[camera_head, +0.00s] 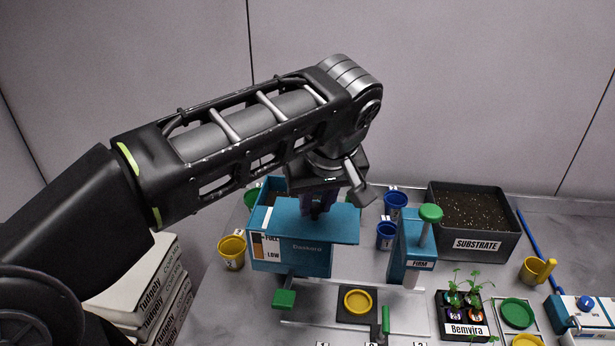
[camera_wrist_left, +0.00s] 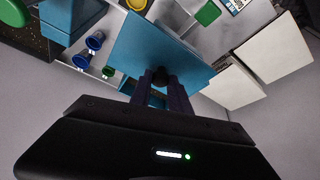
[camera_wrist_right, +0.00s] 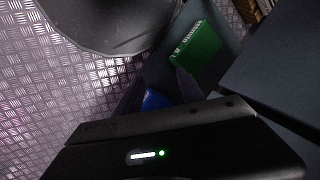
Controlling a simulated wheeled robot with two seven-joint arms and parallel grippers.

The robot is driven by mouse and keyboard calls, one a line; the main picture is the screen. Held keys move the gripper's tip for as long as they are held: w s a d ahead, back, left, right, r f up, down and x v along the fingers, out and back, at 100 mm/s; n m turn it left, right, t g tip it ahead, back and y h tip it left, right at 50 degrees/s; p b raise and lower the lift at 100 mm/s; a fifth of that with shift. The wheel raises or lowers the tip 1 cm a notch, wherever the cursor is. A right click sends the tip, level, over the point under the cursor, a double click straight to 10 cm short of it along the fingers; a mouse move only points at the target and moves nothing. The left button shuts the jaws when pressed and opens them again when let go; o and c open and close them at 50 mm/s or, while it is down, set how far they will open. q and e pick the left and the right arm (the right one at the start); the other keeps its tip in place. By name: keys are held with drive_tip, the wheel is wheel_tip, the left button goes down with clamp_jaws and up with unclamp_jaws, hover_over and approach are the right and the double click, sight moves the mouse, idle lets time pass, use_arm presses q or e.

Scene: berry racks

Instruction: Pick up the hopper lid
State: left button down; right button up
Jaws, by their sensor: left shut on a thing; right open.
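The hopper lid (camera_head: 335,228) is a flat blue plate over the blue hopper (camera_head: 305,258), overhanging it on the right. Part of the hopper's open top shows at the lid's left, so the lid looks off its seat; the exact gap is hard to tell. My left gripper (camera_head: 318,207) points down and is shut on the lid's dark knob. In the left wrist view the lid (camera_wrist_left: 145,50) spreads beyond the fingers, with the knob (camera_wrist_left: 160,76) between them. My right gripper (camera_wrist_right: 158,92) is open and empty, away from the bench; it is not in the head view.
A blue press (camera_head: 408,248) with a green knob stands right of the hopper. A substrate bin (camera_head: 478,244), blue cups (camera_head: 395,203) and a seedling tray (camera_head: 462,318) lie further right. A yellow cup (camera_head: 232,252) and stacked books (camera_head: 140,285) are at left.

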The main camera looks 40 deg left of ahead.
sight(322, 235)
use_arm(q)
drive_tip(key=s+d, duration=0.3)
drive_tip(key=shift+d+r+p, duration=0.1)
drive_tip(key=shift+d+p, duration=0.15)
drive_tip(key=shift+p, duration=0.1)
drive_tip(key=shift+s+d, duration=0.15)
drive_tip(key=shift+d, duration=0.15)
